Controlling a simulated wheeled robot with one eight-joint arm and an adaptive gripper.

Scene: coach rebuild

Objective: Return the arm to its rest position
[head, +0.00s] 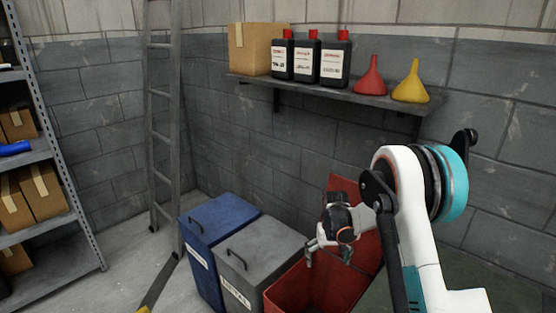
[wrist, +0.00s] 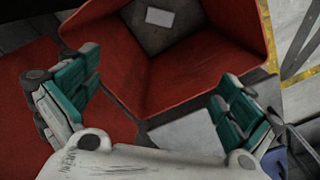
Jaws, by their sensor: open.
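My gripper (head: 328,254) is open, with its fingers pointing down over the open red bin (head: 288,289) in the head view. In the wrist view my gripper (wrist: 158,97) shows its two teal-padded fingers spread wide apart, with nothing between them. The red bin (wrist: 190,75) opens below and beyond the fingers. My arm reaches in from the right side of the head view, bent at the elbow. The bin's red lid (head: 368,245) stands raised behind my gripper, partly hidden by it.
A grey lidded bin (head: 262,250) and a blue lidded bin (head: 218,219) stand left of the red one. A wall shelf (head: 345,95) with bottles and funnels hangs above. A ladder (head: 163,120) and a metal rack (head: 62,175) stand left. A small pale rectangle (wrist: 160,16) shows inside the red bin.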

